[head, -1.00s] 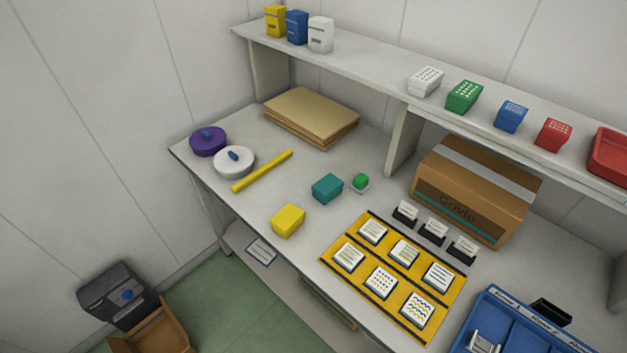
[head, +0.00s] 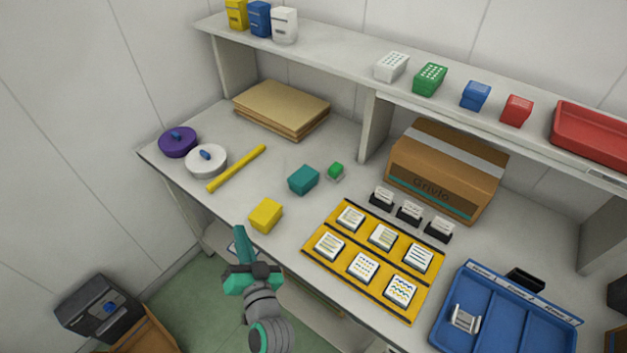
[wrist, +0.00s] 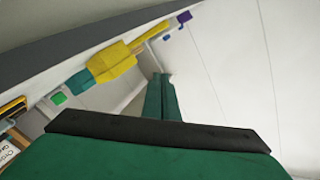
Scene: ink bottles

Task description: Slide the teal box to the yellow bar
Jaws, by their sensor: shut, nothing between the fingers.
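The teal box (head: 303,180) sits on the table, right of the yellow bar (head: 237,168) with a clear gap between them. The bar lies flat at a slant. My gripper (head: 241,238) is shut and empty in front of the table's front edge, nearer the camera than the teal box. In the wrist view my gripper's fingers (wrist: 162,95) are together. The teal box (wrist: 79,82) and the yellow bar (wrist: 150,37) show there beyond them, partly behind a yellow box (wrist: 108,62).
The yellow box (head: 265,215) stands near the front edge, between my gripper and the teal box. A green item (head: 336,170) is close right of the teal box. White (head: 206,160) and purple (head: 177,142) round items lie left of the bar. A yellow card tray (head: 318,262) lies right.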

